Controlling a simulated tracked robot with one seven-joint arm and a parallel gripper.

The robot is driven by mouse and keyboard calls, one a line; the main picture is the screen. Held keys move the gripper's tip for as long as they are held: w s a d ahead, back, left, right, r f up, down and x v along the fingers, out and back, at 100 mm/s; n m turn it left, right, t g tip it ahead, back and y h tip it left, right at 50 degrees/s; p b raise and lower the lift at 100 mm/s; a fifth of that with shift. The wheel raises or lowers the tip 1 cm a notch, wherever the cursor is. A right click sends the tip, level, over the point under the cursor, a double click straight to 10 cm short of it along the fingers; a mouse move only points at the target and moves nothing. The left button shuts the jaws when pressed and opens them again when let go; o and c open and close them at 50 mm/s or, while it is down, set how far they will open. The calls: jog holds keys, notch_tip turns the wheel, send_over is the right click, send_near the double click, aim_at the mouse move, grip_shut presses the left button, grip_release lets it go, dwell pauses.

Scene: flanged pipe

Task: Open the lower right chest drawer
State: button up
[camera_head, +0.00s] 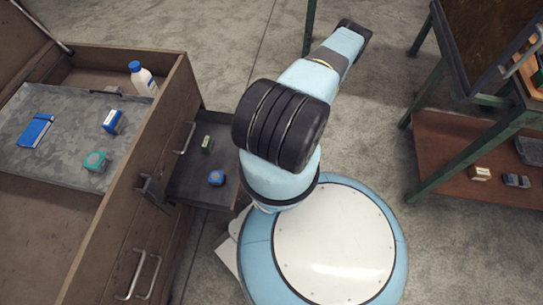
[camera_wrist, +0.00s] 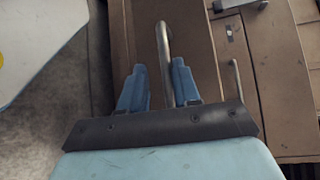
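The brown wooden chest (camera_head: 165,120) stands at the left of the head view with its lid raised. Its front carries metal bar handles, one (camera_head: 138,275) low in the picture. One drawer (camera_head: 185,185) is pulled out, with a small green item and a round blue item inside. In the wrist view my gripper (camera_wrist: 160,85) is open, its two blue fingers apart. A metal bar handle (camera_wrist: 164,45) on a brown drawer front shows between the fingers; contact cannot be told. I cannot tell for sure which drawer this handle belongs to. My gripper cannot be made out in the head view.
A tray in the chest top holds a blue book (camera_head: 36,130), a blue box (camera_head: 111,120) and a teal item (camera_head: 95,161). A white bottle (camera_head: 142,78) stands behind. A green-framed workbench (camera_head: 470,150) is at the right. Concrete floor lies between.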

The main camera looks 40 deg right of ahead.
jog(key=shift+o, duration=0.2)
jog(key=shift+r, duration=0.1)
jog(key=v, duration=1.3)
jog(key=shift+d, duration=0.4)
